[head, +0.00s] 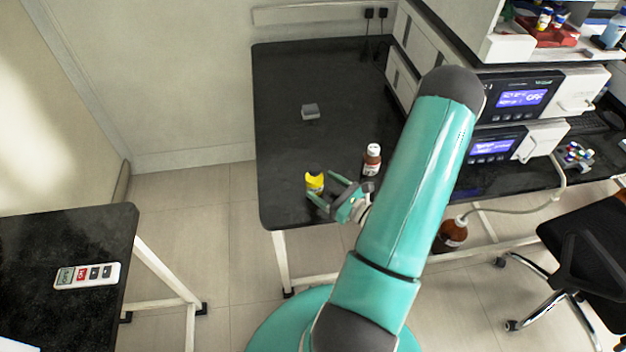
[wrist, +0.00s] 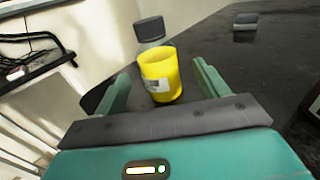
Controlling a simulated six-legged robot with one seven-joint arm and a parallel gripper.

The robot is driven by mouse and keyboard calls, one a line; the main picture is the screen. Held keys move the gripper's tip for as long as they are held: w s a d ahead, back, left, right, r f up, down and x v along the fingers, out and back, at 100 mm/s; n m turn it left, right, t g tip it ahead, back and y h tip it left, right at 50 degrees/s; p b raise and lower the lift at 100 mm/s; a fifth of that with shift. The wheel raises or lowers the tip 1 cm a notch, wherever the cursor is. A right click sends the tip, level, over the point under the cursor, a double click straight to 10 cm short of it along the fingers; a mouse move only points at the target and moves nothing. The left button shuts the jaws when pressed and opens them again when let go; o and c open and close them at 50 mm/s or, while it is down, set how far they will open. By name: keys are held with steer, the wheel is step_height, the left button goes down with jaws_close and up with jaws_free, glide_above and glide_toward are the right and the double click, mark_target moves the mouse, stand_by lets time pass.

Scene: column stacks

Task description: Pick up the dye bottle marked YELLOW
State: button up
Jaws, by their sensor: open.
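The yellow bottle (head: 315,182) has a dark cap and stands upright near the front left part of the black bench (head: 287,125). In the wrist view the yellow bottle (wrist: 160,76) shows a pale label, too small to read, and its dark grey cap (wrist: 150,29). My gripper (head: 325,193) is open at the bottle in the head view. In the wrist view my gripper's (wrist: 160,88) two green fingers stand left and right of the bottle, with gaps visible on both sides. Whether the bottle is fully between the fingertips is hard to tell.
A brown bottle with a white cap (head: 372,160) stands just right of my gripper. A small grey block (head: 310,111) lies farther back, with clear bench around it. Instruments (head: 516,97) stand at the right.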

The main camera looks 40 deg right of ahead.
mark_target(309, 177)
steer(key=w, duration=0.6)
steer(key=shift+a, duration=0.35)
steer(key=c, duration=1.2)
steer(key=shift+o, duration=0.2)
steer(key=shift+r, duration=0.15)
